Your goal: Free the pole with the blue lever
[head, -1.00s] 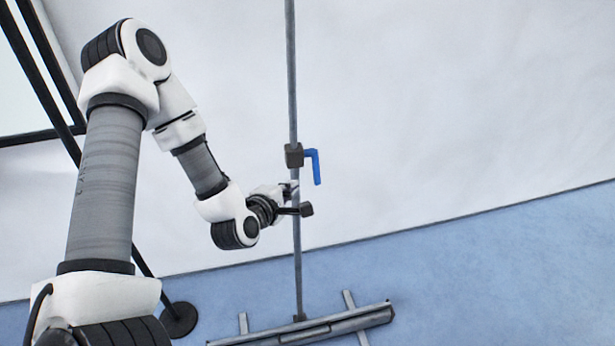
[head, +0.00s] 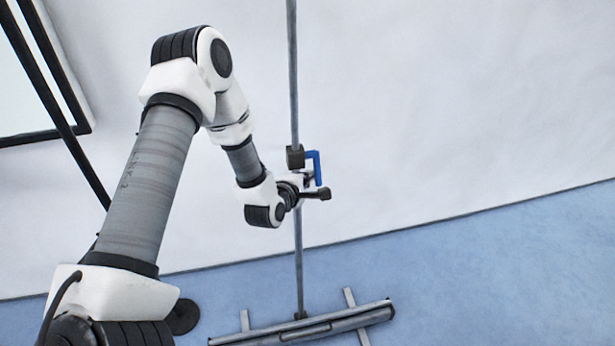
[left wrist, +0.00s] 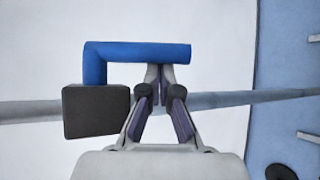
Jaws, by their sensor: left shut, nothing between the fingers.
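The blue lever (head: 317,167) sticks out to the right of a dark clamp block (head: 295,157) on the thin grey pole (head: 292,75), and its handle bends downward. My left gripper (head: 310,182) is just below the block, close to the lever's lower end, and hides a short piece of the pole. In the left wrist view the lever (left wrist: 140,52) runs across above the shut, empty fingers (left wrist: 160,92). The clamp block (left wrist: 97,110) is left of the fingers, and the pole (left wrist: 235,99) passes behind them. Whether the fingers touch the lever I cannot tell. My right gripper is not in view.
The pole stands on a grey metal base (head: 320,327) with crossbars on the blue floor (head: 480,270). A dark-framed panel (head: 35,85) and a dark stand with a round foot (head: 183,318) are at the left. Right of the pole is free room.

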